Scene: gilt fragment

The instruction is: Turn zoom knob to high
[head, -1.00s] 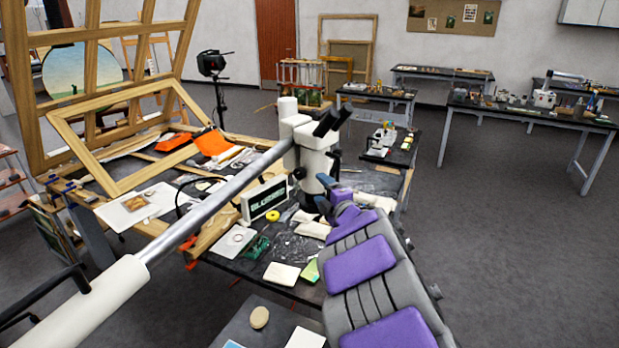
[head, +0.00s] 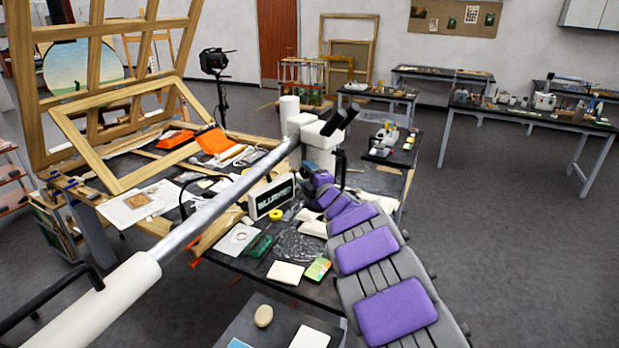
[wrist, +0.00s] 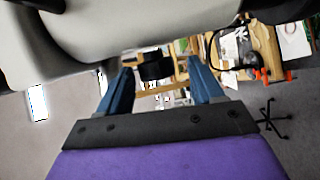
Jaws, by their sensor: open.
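The white microscope (head: 318,150) hangs on a long boom above the dark worktable, with black eyepieces (head: 341,118) at its upper right. In the head view my gripper (head: 312,180) is close below the microscope head, and its fingertips are hard to make out. In the wrist view my gripper (wrist: 158,72) shows two blue fingers spread apart. A dark cylindrical part (wrist: 156,67) appears between them; I cannot tell whether it is the zoom knob or whether the fingers touch it. The pale microscope body (wrist: 150,28) fills the top of the wrist view.
A display box (head: 270,197) reading "BLURRED" stands beside the microscope. The boom (head: 215,198) crosses the table diagonally. A yellow tape roll (head: 275,215), cards and plastic film lie on the worktable. Open floor (head: 510,250) lies to the right.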

